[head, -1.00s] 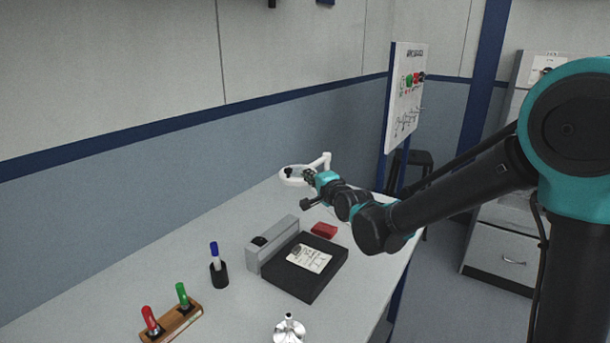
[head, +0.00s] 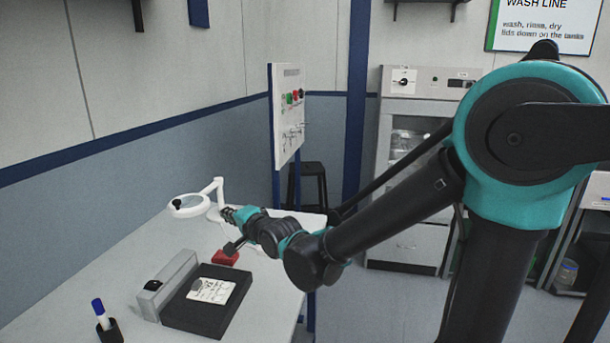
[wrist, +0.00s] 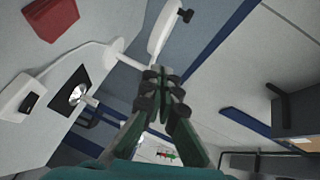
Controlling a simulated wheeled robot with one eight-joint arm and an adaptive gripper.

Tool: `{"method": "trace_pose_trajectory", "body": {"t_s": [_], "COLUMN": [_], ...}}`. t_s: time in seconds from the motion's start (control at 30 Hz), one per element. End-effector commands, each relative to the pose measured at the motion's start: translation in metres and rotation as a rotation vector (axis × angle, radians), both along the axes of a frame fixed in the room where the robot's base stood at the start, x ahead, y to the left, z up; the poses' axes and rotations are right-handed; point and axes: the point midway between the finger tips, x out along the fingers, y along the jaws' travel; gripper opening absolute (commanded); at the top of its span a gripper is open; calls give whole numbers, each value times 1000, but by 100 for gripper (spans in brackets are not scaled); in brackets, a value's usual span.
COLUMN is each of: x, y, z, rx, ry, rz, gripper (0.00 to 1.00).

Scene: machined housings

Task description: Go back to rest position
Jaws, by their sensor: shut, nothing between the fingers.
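My gripper (head: 230,214) is at the end of my arm, above the far part of the grey table (head: 75,285). In the wrist view my gripper (wrist: 160,78) has its dark fingers together, with nothing held between them. The fingers are clear of the tabletop items in that view.
A white ring magnifier lamp (head: 188,206) stands close to my gripper. A red block (head: 225,258), a black tray with a label (head: 205,318), a grey box (head: 168,283) and a pen cup (head: 108,331) are on the table. A stool (head: 307,172) and a board (head: 288,112) stand behind it.

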Motion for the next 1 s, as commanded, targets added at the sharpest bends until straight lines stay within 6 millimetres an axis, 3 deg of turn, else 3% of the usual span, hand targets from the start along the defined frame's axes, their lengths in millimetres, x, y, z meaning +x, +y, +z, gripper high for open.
{"method": "trace_pose_trajectory", "body": {"t_s": [0.1, 0.27, 0.47, 0.6, 0.7, 0.8, 1.0], "x": [23, 33, 7, -33, -67, -98, -134], "y": [-70, -173, -294, -366, -406, -433, -456], "z": [-28, -72, -125, -160, -181, -198, -213], "rx": [-191, -489, -828, -1025, -1132, -1203, -1264], "ry": [-21, -13, 61, 147, 213, 269, 325], "rz": [-73, -126, -112, -46, 22, 93, 185], "gripper": [0, 0, 0, 0, 0, 0, 0]}}
